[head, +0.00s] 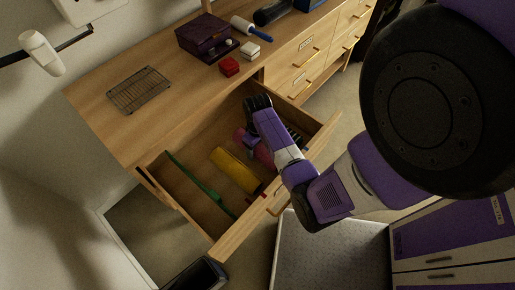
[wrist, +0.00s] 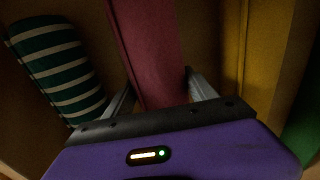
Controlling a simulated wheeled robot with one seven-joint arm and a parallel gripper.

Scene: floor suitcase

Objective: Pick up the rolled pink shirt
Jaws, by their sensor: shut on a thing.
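The rolled pink shirt (head: 263,155) lies in the open wooden drawer (head: 232,242), partly hidden by my arm in the head view. In the wrist view the pink shirt (wrist: 151,50) runs away from me between the two fingers. My gripper (wrist: 158,92) is down in the drawer, shut on the pink shirt with one finger on each side of it. In the head view the fingertips are hidden behind my arm. I cannot tell whether the shirt is off the drawer floor.
A yellow roll (head: 235,170) lies beside the shirt, with a green item (head: 198,183) past it. A green-and-white striped roll (wrist: 58,70) lies on the other side. The drawer's walls enclose them. A wire rack (head: 140,90) and purple box (head: 203,34) are on the dresser top.

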